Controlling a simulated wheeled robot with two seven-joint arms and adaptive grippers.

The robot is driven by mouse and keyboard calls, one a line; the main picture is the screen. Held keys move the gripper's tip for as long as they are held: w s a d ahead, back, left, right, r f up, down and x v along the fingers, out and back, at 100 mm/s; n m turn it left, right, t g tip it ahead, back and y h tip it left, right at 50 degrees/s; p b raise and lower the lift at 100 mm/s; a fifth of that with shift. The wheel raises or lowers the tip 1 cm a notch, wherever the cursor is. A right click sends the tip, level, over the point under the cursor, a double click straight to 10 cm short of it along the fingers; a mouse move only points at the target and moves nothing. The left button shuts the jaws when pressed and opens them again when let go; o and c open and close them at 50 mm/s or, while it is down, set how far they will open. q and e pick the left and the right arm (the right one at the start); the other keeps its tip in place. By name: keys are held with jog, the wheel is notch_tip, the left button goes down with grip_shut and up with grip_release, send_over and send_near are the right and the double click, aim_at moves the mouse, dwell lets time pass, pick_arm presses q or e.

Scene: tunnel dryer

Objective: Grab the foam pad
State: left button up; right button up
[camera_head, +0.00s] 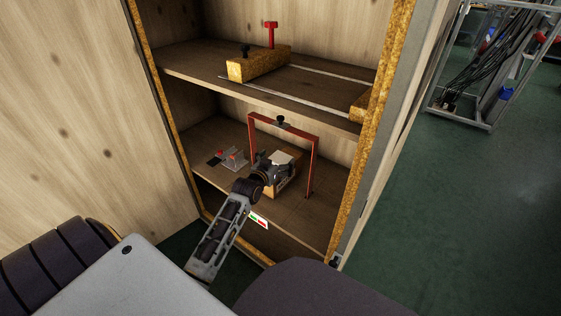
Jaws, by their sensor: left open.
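My left gripper (272,164) reaches into the cabinet's middle compartment, under a red frame (315,160). It is open, its dark fingers close to a pale flat piece (283,157) that may be the foam pad. This piece sits at the top of a light wooden block or box (284,183), partly hidden by the gripper. I cannot tell whether the fingers touch it. My right gripper is not in view.
The upper shelf (200,61) holds a wooden beam (260,63) with a red handle (271,33) and metal rails. A small red and grey clamp-like tool (234,158) lies left of the gripper. Cabinet side edges (378,110) bound the opening.

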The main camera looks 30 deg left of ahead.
pick_arm(q)
jog(key=c, duration=0.7)
jog(key=shift+r, duration=0.15)
